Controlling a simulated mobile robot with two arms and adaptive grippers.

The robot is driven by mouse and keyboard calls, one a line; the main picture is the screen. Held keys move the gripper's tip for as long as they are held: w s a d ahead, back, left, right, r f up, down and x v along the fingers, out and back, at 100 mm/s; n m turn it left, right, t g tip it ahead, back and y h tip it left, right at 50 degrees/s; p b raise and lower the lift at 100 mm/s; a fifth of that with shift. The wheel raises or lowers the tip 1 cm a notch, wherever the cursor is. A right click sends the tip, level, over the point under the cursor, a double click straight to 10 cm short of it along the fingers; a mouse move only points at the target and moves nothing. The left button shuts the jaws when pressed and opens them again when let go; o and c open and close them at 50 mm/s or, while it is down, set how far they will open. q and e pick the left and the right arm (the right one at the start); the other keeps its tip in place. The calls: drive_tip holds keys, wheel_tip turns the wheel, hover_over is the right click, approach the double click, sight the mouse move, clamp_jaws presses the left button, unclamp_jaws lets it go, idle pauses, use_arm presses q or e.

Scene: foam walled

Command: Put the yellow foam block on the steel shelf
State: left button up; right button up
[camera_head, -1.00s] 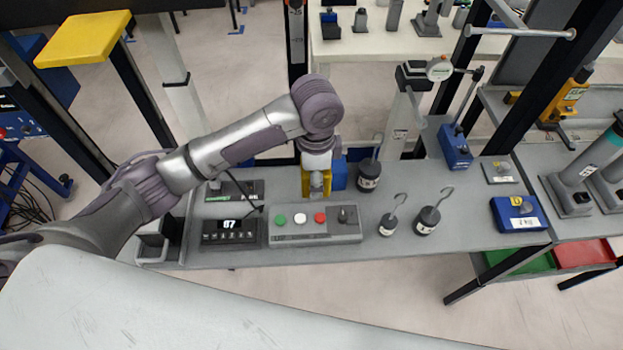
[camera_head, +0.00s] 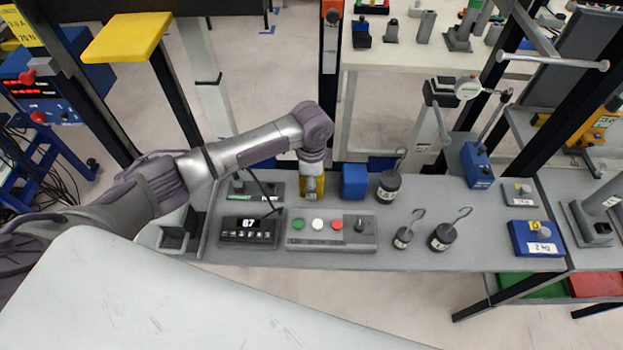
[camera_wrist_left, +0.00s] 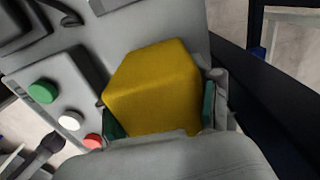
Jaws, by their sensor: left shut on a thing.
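My left gripper (camera_head: 312,190) points down and is shut on the yellow foam block (camera_wrist_left: 155,90). In the left wrist view the block fills the space between the green-padded fingers of the gripper (camera_wrist_left: 160,113). In the head view only parts of the block show around the fingers. It is over the back part of the grey metal shelf (camera_head: 400,262), behind the button console. I cannot tell whether the block touches the surface. My right gripper is not in view.
A blue block (camera_head: 354,182) stands just right of the gripper. The button console (camera_head: 330,232) is in front, a display box (camera_head: 250,230) left of it. Black hook weights (camera_head: 389,185) stand to the right. A dark post (camera_head: 331,70) rises behind.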

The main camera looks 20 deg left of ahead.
use_arm(q)
drive_tip(key=o, duration=1.1)
drive_tip(key=shift+f, duration=0.1)
drive_tip(key=shift+o, duration=0.2)
wheel_tip(320, 180, up, 12)
drive_tip(key=shift+r+b, duration=0.15)
drive_tip(key=shift+b, duration=0.3)
